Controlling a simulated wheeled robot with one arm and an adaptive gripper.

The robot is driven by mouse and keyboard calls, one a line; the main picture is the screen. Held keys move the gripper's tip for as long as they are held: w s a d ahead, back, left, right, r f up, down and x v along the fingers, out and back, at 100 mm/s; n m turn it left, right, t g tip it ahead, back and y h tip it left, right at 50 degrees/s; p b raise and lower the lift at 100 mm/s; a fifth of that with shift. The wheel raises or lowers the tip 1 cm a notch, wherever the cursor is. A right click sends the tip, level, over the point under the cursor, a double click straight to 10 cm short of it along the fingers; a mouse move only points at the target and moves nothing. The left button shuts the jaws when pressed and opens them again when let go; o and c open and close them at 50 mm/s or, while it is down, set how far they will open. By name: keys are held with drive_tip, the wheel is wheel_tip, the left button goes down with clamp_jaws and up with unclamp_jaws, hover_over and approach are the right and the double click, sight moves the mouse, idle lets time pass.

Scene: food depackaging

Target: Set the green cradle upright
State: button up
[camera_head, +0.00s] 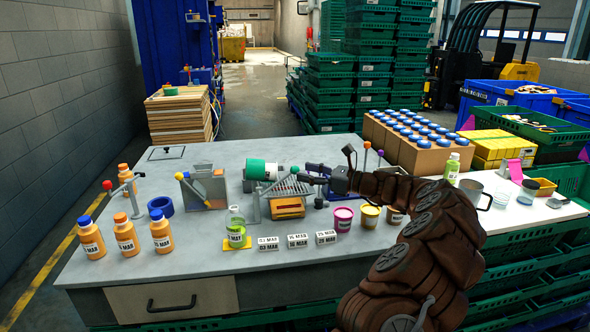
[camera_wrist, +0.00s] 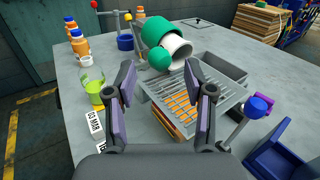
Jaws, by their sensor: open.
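A green and white cylindrical piece (camera_head: 260,170) lies on its side at the middle of the bench, over or beside the slotted metal tray; its green part looks like the green cradle. In the wrist view the green part (camera_wrist: 156,31) lies beyond my fingertips, with a white cylinder (camera_wrist: 178,49) and a green ball (camera_wrist: 159,58) against it. My gripper (camera_wrist: 160,82) is open, with nothing between its fingers. It points toward the piece and is apart from it. In the head view my gripper (camera_head: 308,181) is just right of the piece, its fingers partly hard to make out.
The slotted metal tray (camera_wrist: 205,102) is below my fingers. Date blocks (camera_head: 298,241) and tubs (camera_head: 343,218) line the front. Orange bottles (camera_head: 125,234) stand at far left.

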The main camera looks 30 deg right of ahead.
sight(295, 170)
drive_tip(key=shift+p+x, duration=0.3)
drive_tip(key=shift+x, duration=1.9)
clamp_jaws()
